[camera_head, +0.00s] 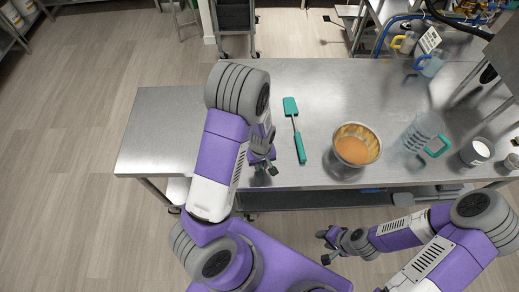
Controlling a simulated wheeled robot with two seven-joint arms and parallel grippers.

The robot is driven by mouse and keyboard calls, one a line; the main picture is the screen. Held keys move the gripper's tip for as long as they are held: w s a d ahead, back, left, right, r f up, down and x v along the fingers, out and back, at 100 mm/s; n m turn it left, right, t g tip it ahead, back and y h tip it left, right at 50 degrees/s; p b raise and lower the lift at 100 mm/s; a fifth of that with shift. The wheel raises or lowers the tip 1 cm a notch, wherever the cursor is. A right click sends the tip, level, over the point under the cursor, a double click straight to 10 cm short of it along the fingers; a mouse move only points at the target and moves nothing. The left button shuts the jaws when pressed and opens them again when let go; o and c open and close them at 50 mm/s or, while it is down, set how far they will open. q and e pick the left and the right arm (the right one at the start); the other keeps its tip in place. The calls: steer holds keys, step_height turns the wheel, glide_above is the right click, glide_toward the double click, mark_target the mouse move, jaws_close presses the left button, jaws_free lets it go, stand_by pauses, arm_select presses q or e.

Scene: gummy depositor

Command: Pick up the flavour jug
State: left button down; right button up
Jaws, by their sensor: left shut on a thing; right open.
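A clear jug with a green handle (422,133) stands on the right part of the steel table. A jug with a blue handle (430,64) and one with a yellow handle (405,43) stand farther back. I cannot tell which is the flavour jug. My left gripper (264,167) is at the table's front edge, left of the green spatula and far from the jugs. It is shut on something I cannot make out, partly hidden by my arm. My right gripper (326,246) is open and empty, in front of the table and below its edge.
A green spatula (296,130) lies on the table (160,130). A metal bowl of orange mixture (357,145) stands right of it, and a metal cup with white contents (476,152) at the far right. The table's left part is clear.

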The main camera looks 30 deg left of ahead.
arm_select(q)
step_height(320, 180, up, 10)
steer(key=shift+r+p, duration=0.1)
steer(key=shift+p, duration=0.75)
steer(key=c, duration=1.5)
jaws_free()
jaws_close()
